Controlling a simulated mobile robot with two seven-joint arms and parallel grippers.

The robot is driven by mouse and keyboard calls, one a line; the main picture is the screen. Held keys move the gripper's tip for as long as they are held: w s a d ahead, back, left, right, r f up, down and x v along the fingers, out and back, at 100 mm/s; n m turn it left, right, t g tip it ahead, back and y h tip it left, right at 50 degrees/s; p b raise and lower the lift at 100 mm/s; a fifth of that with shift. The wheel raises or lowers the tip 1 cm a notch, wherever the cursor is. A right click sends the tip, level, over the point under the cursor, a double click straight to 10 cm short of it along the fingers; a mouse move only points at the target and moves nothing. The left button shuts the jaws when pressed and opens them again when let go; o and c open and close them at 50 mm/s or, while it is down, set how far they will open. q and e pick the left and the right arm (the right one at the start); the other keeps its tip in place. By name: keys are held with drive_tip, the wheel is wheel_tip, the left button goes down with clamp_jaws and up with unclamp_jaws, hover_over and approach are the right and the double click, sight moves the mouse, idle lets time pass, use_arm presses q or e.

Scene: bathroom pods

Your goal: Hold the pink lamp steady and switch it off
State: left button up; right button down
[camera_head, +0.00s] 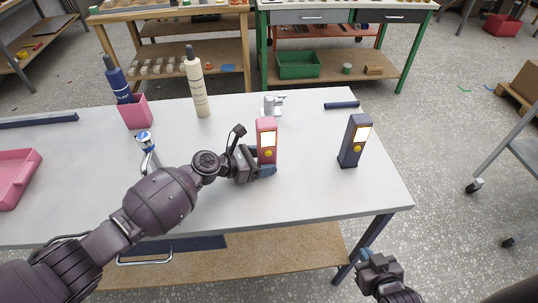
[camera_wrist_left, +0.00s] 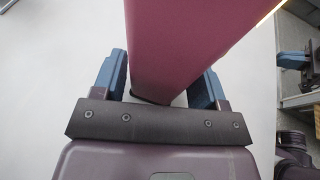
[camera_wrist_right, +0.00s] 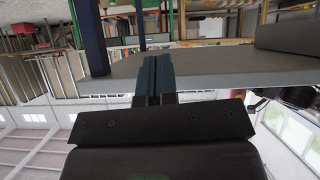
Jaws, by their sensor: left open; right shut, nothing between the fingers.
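The pink lamp (camera_head: 266,140) stands upright on the white table, with a lit pale panel and a yellow button (camera_head: 267,153) on its front. My left gripper (camera_head: 264,168) is low at the lamp; in the left wrist view its open blue fingers (camera_wrist_left: 160,82) stand on both sides of the pink lamp body (camera_wrist_left: 185,40), with a gap visible at least on the left. My right gripper (camera_head: 366,256) is off the table's front right corner, below the tabletop, away from the lamp. The right wrist view shows its fingers (camera_wrist_right: 157,75) together and empty.
A dark blue lamp (camera_head: 354,141) with a lit panel stands to the right on the table (camera_head: 320,190). Behind are a cream bottle (camera_head: 196,85), a blue bottle in a pink holder (camera_head: 136,113) and a silver item (camera_head: 271,106). A faucet-like item (camera_head: 146,145) is near my left arm.

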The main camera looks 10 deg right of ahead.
use_arm(q)
drive_tip(key=c, duration=0.7)
idle(0.4)
use_arm(e)
drive_tip(key=shift+s, duration=0.1)
drive_tip(key=shift+s+d+f, duration=0.15)
drive_tip(key=shift+s+f, duration=0.3)
drive_tip(key=shift+w+r, duration=0.1)
drive_tip(key=shift+w, duration=0.05)
drive_tip(key=shift+w+r, duration=0.35)
drive_tip(key=shift+w, duration=0.1)
